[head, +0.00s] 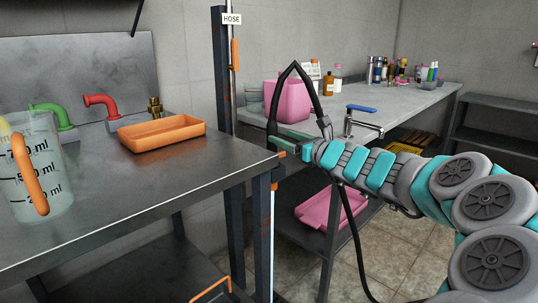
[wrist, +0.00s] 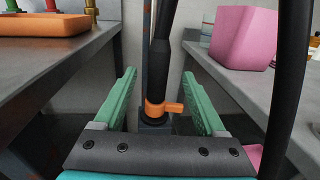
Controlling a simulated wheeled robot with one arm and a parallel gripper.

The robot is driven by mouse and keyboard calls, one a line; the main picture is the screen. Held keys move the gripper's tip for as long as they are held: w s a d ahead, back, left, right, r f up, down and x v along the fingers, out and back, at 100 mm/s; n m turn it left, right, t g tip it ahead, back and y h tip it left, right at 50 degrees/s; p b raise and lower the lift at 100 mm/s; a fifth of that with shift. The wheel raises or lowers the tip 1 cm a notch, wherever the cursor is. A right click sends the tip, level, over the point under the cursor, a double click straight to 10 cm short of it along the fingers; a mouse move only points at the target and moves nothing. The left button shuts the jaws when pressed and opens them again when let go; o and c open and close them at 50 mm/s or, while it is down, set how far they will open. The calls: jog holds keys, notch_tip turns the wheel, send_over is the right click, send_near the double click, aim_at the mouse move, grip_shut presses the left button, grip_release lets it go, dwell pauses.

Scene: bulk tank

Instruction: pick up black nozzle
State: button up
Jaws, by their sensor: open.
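The black nozzle (wrist: 157,78) stands nearly upright in the wrist view, with an orange lever fitting (wrist: 163,107) at its lower end. In the head view its dark upper part (head: 272,122) rises beside my gripper, at the corner of the left table. My gripper (head: 287,146) has green fingers. In the wrist view, my gripper (wrist: 159,75) is open, with one finger on each side of the nozzle and a visible gap on both sides. A black hose (head: 304,80) arches over and down past my arm.
The steel table (head: 160,185) at left carries an orange tray (head: 162,133) and a measuring jug (head: 38,165). A post (head: 222,90) labelled HOSE stands behind its corner. The right counter (head: 395,115) holds a pink bin (head: 288,100) and a tap (head: 362,120). Floor shows between them.

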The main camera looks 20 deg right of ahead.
aim_at(276, 133)
jog(key=shift+x, duration=3.05)
jog(key=shift+r, duration=0.1)
grip_shut()
